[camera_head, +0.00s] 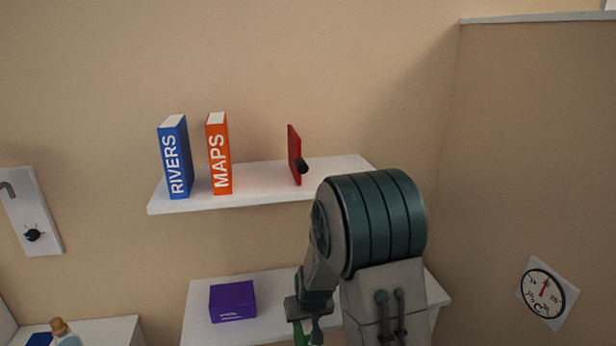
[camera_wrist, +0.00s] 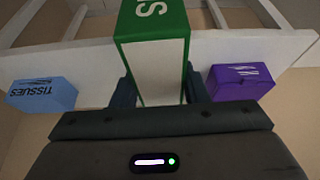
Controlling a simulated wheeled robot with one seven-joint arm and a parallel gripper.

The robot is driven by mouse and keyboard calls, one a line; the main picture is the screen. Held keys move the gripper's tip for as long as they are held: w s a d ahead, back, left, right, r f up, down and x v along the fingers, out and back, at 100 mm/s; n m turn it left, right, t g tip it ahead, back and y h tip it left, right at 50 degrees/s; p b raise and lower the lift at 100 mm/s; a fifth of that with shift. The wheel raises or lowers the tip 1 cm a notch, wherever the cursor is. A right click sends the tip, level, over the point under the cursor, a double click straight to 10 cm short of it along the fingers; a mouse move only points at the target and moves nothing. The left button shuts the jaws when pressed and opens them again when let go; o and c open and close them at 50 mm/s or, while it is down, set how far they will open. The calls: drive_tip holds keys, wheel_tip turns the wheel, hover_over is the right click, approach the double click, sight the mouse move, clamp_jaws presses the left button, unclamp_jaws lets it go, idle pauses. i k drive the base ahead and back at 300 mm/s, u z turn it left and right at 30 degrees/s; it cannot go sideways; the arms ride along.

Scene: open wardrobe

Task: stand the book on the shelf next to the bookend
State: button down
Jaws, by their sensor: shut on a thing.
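My gripper (camera_wrist: 160,92) is shut on a green book (camera_wrist: 150,55), with a dark finger on each side of it in the wrist view. White lettering shows on the book's green cover, only partly in view. The red bookend (camera_head: 294,150) with a black knob stands upright on the white upper shelf (camera_head: 265,189). An orange MAPS book (camera_head: 219,155) and a blue RIVERS book (camera_head: 174,158) stand left of it.
The upper shelf is bare between the MAPS book and the bookend. A purple box (camera_head: 233,301) sits on the lower shelf (camera_head: 205,334). A blue TISSUES box (camera_wrist: 42,93) shows in the wrist view. A dial (camera_head: 546,293) hangs at right.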

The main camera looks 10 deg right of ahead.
sight(263, 181)
drive_tip(key=z, duration=1.6)
drive_tip(key=k, duration=2.25)
drive_tip(key=u, duration=0.95)
drive_tip(key=i, duration=1.7)
